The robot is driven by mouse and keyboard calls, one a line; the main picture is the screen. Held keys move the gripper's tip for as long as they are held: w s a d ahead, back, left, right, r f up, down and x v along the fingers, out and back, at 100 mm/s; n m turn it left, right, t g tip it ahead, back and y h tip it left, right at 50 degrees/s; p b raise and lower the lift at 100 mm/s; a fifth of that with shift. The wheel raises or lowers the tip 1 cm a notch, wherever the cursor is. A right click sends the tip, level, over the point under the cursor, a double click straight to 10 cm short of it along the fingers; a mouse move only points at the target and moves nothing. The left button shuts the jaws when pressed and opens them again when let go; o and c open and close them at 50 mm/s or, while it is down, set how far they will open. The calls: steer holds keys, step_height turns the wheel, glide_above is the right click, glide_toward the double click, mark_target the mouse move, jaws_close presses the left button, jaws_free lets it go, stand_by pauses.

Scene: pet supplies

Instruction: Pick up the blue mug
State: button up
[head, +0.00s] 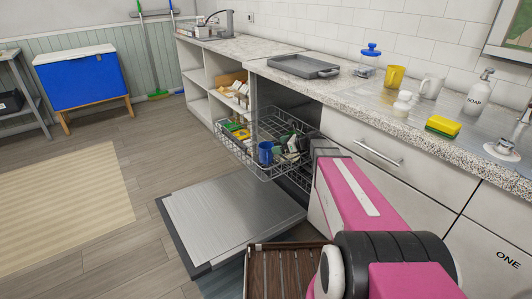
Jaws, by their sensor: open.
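The blue mug (265,152) stands in the pulled-out wire dish rack (262,172) of the open dishwasher, near the rack's front right. The wires partly cover it. My pink arm reaches in from the lower right, and its far end is just right of the rack. I cannot make out my gripper's fingers, and nothing is seen touching the mug.
The dishwasher door (235,222) lies folded down below the rack. Other dishes crowd the rack. A brown slatted thing (288,272) is at the bottom. Floor is clear at left.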

mark_target(267, 146)
steer(key=shift+x, duration=3.75)
steer(key=shift+r, duration=0.15)
steer(key=c, duration=1.3)
